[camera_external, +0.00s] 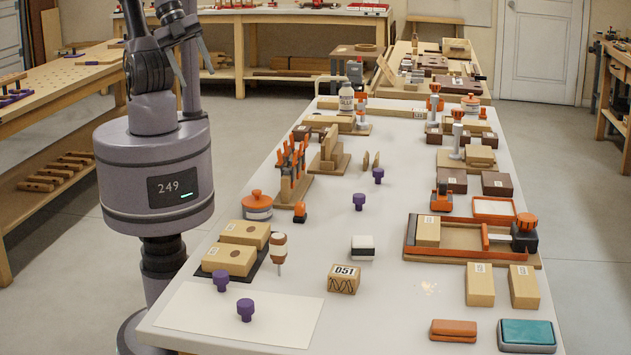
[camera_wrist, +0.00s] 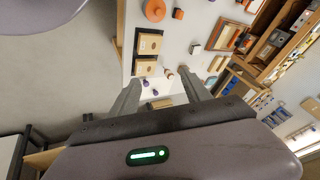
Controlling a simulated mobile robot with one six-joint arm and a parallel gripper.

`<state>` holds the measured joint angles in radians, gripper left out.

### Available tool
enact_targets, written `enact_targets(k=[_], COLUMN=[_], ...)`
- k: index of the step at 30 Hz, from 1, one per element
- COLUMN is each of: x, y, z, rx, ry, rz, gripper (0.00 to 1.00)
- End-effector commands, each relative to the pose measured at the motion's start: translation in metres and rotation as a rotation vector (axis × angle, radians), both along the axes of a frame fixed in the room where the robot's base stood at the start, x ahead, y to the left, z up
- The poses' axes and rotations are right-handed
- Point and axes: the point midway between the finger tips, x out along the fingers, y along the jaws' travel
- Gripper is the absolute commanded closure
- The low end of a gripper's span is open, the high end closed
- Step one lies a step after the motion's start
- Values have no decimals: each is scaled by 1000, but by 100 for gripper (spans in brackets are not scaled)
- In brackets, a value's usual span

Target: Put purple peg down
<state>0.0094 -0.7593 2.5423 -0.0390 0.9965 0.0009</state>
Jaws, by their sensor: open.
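Several purple pegs stand upright on the bench in the external view. Two are at the near left, one (camera_external: 245,308) on the white sheet (camera_external: 185,318) and one (camera_external: 221,279) at its back edge. Two more, one (camera_external: 359,200) and one (camera_external: 378,175), stand near the middle of the bench. My gripper (camera_external: 196,78) is raised high at the bench's left side, well clear of every peg. In the wrist view its fingers (camera_wrist: 159,76) are spread apart, with no held object visible between them. Small purple pegs (camera_wrist: 147,83) show far off between the fingers.
Two tan blocks on a black pad (camera_external: 259,268) and a brown-headed tool (camera_external: 279,250) are behind the sheet. A block marked 051 (camera_external: 343,279) stands to its right. An orange-handled rack (camera_external: 293,176) and a clamp fixture (camera_external: 470,242) stand farther back.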

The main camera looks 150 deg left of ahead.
Motion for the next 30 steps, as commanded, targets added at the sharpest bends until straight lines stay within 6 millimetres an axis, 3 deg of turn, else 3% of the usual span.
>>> enact_targets(k=[3, 4, 12, 17, 22, 23, 24, 27, 30], x=[2, 8, 56, 73, 81, 81, 81, 81, 81], y=[0, 16, 185, 286, 394, 411, 403, 401, 400], z=[49, 47, 58, 58, 42, 34, -7, -98, -176], rx=[-1, 61, 628, 854, 1001, 1015, 1012, 1010, 1014], ry=[-11, 31, 489, 838, 1242, 1309, 1296, 1291, 1286], rz=[1, -2, -154, -305, -524, -565, -572, -571, -567], gripper=[44, 44, 44, 44, 44, 44, 44, 44, 44])
